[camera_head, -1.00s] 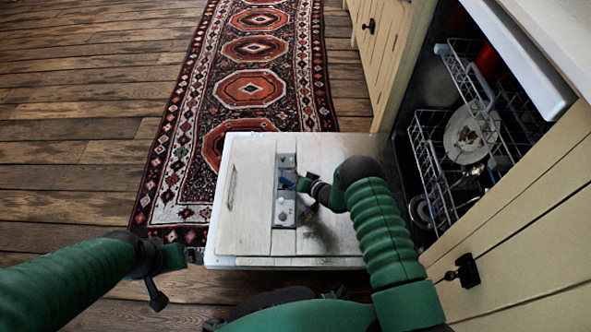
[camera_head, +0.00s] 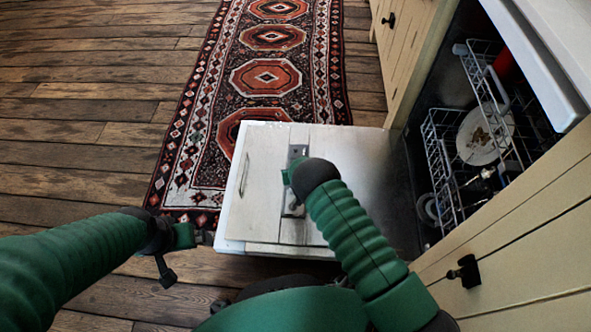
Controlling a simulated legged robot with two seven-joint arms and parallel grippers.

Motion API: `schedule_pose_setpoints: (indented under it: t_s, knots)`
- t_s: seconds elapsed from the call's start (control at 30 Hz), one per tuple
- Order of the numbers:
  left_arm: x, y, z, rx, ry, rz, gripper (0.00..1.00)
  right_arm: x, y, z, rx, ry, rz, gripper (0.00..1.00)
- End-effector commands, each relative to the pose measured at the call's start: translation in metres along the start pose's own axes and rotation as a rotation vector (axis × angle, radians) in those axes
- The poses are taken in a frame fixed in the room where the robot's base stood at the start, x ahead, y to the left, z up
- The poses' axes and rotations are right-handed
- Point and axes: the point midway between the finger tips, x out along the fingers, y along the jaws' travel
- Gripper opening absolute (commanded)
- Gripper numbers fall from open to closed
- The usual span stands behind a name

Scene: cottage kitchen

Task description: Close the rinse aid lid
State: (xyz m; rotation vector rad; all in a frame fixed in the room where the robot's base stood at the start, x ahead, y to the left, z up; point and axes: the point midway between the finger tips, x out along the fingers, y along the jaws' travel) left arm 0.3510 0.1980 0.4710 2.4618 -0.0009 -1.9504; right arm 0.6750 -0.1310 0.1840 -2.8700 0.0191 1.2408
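I cannot see the lid clearly.
The open dishwasher (camera_head: 440,100) at the right holds a wire rack (camera_head: 440,165) with a plate (camera_head: 484,134) and other dishes. Cream cabinets with dark knobs (camera_head: 466,271) flank it. A patterned rug (camera_head: 265,77) and wooden floor (camera_head: 90,120) lie clear to the left.

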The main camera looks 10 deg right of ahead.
Motion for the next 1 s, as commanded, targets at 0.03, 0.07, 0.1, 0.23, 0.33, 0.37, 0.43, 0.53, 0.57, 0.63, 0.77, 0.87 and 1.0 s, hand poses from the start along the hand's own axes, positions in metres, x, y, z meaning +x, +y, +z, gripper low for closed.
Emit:
schedule_pose_setpoints:
  t_s: [0.03,0.07,0.1,0.23,0.33,0.37,0.43,0.53,0.57,0.63,0.77,0.87,1.0]
  knots:
    - [0.001,0.0,0.0002,0.0,0.0,0.0,1.0,0.001,-0.0005,0.0026,-0.007,-0.006,0.006,0.0]
    - [0.0011,0.0,0.0002,0.0,0.0,0.0,1.0,0.0012,-0.0006,0.0027,-0.009,-0.007,0.01,0.0]
    - [0.0013,0.0,0.0003,0.0,0.0,0.0,1.0,0.0013,-0.0005,0.0028,-0.012,-0.008,0.014,0.0]
    - [0.0014,0.0,0.0003,0.0,0.0,0.0,1.0,0.0016,-0.0005,0.0026,-0.018,-0.01,0.019,0.0]
    - [0.0013,0.0,0.0003,0.0,0.0,0.0,1.0,0.0017,-0.0005,0.0025,-0.018,-0.01,0.019,0.0]
    - [0.0013,0.0,0.0003,0.0,0.0,0.0,1.0,0.0017,-0.0006,0.0026,-0.018,-0.01,0.019,0.0]
    - [0.0014,0.0,0.0003,0.0,0.0,0.0,1.0,0.0017,-0.0006,0.0026,-0.018,-0.01,0.019,0.0]
    - [0.0014,0.0,0.0003,0.0,0.0,0.0,1.0,0.0018,-0.0007,0.0026,-0.018,-0.01,0.018,0.0]
    - [0.0014,0.0,0.0003,0.0,0.0,0.0,1.0,0.0018,-0.0008,0.0025,-0.018,-0.01,0.018,0.22]
    - [0.0014,0.0,0.0003,0.0,0.0,0.0,1.0,0.0017,-0.0008,0.0023,-0.018,-0.009,0.018,0.32]
    - [0.0013,0.0,0.0003,0.0,0.0,0.0,1.0,0.0015,-0.0014,0.002,-0.017,-0.009,0.017,0.4]
    - [0.0013,0.0,0.0003,0.0,0.0,0.0,1.0,0.0013,-0.0016,0.0018,-0.017,-0.008,0.017,0.4]
    - [0.0012,0.0,0.0002,0.0,0.0,0.0,1.0,0.0011,-0.0013,0.0012,-0.017,-0.007,0.017,0.4]
